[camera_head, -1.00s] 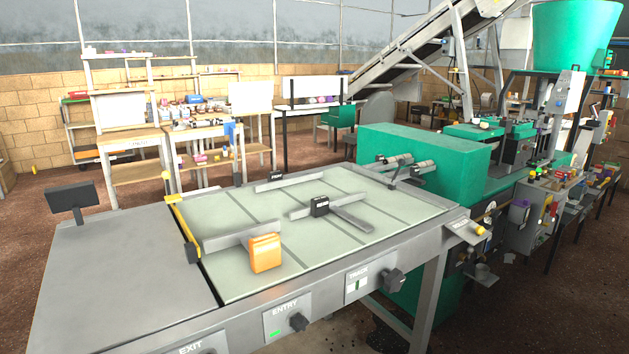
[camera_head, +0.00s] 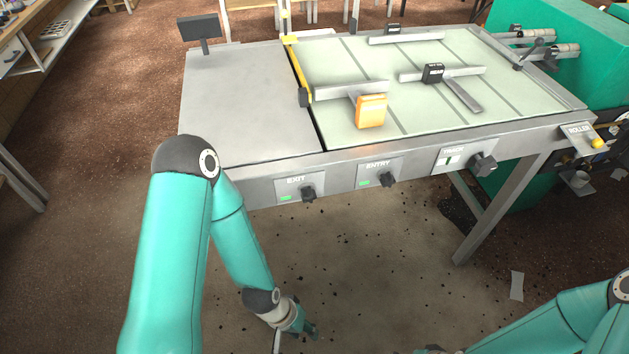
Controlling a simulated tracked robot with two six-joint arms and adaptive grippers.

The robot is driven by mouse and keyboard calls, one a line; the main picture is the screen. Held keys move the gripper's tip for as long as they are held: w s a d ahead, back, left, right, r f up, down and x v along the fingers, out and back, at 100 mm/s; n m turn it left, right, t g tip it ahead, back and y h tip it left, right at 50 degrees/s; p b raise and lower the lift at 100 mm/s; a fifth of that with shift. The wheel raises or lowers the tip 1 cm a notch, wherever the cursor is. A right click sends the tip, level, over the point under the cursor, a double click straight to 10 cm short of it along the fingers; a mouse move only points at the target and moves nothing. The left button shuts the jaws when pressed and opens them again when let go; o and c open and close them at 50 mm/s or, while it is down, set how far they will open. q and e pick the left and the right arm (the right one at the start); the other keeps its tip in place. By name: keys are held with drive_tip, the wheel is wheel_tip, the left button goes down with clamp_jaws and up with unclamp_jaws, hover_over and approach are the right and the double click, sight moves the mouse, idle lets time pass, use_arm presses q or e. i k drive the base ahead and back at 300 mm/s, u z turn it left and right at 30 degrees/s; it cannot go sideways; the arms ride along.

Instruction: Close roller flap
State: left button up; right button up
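The ROLLER panel (camera_head: 580,133) is at the table's right front corner, with a yellow-tipped lever (camera_head: 597,143) beside it. The green machine housing (camera_head: 590,60) stands at the right end, with roller shafts (camera_head: 548,52) and a dark handle (camera_head: 528,54) at its left side. I cannot tell which part is the roller flap or how it stands. My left gripper (camera_head: 309,331) hangs low in front of the table, apart from it; its fingers are too small to read. My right arm enters at the lower right; its gripper is out of frame.
The table carries a pale plate (camera_head: 400,110), grey bars, an orange block (camera_head: 371,111) and a yellow-edged bar (camera_head: 298,70). EXIT (camera_head: 308,193), ENTRY (camera_head: 388,179) and TRACK (camera_head: 483,164) knobs jut from its front. Open, speckled floor lies before it.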

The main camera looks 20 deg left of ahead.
sight(582, 135)
drive_tip(key=k, duration=1)
drive_tip(key=z, duration=0.95)
drive_tip(key=i, duration=1.9)
drive_tip(key=u, duration=1.35)
